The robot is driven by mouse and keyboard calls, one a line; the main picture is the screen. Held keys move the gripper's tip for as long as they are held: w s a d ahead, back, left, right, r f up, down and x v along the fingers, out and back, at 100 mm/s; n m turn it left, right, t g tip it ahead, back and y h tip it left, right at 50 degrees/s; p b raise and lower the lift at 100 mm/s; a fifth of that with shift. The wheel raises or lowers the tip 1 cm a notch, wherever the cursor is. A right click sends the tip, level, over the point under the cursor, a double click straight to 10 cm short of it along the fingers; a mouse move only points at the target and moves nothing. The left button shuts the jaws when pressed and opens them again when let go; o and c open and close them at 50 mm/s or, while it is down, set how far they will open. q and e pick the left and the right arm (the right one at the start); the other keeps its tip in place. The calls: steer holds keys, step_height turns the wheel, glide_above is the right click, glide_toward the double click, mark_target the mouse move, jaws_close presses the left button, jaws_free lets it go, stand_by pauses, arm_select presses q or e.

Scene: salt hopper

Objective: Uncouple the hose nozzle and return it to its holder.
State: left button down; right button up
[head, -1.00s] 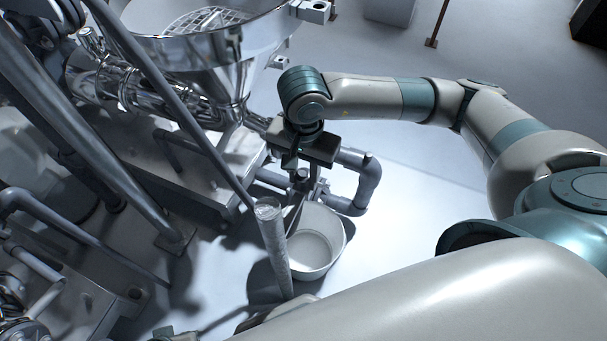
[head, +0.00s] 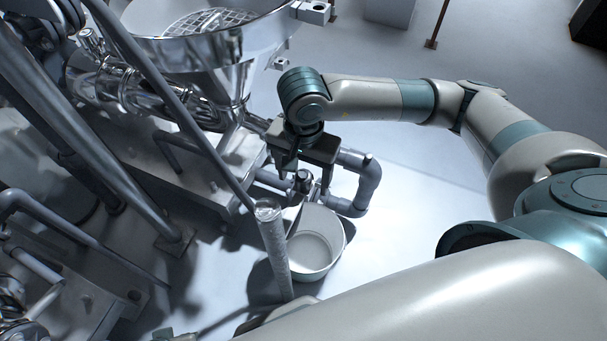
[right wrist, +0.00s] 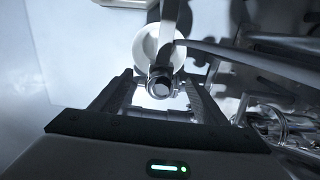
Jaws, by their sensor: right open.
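My right gripper (head: 300,172) is open, its two fingers spread to either side of a short metal round-ended fitting (head: 303,181), which looks like the hose nozzle. In the right wrist view, the fitting's round end (right wrist: 160,83) lies between the spread fingers of the gripper (right wrist: 164,92), with a visible gap on each side. The fitting is above the back edge of a white bucket (head: 332,262). The gripper partly hides the fitting's coupling. I cannot pick out the nozzle's holder. My left gripper is not in view.
A grey elbowed pipe (head: 369,178) stands just right of the gripper. A pale upright post (head: 272,240) stands left of the bucket. The shiny hopper (head: 190,48) and frame bars (head: 95,150) crowd the left. The floor to the right (head: 420,195) is clear.

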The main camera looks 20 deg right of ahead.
mark_target(303, 175)
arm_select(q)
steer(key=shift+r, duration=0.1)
arm_select(e)
steer(key=shift+r, duration=0.15)
arm_select(q)
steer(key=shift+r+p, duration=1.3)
steer(key=shift+p, duration=0.1)
arm_select(e)
steer(key=shift+r, duration=2.85)
steer(key=shift+r, duration=0.15)
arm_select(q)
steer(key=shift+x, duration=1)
arm_select(e)
step_height(303, 175, up, 17)
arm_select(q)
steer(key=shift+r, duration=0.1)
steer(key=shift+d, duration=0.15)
arm_select(e)
steer(key=shift+d, duration=0.1)
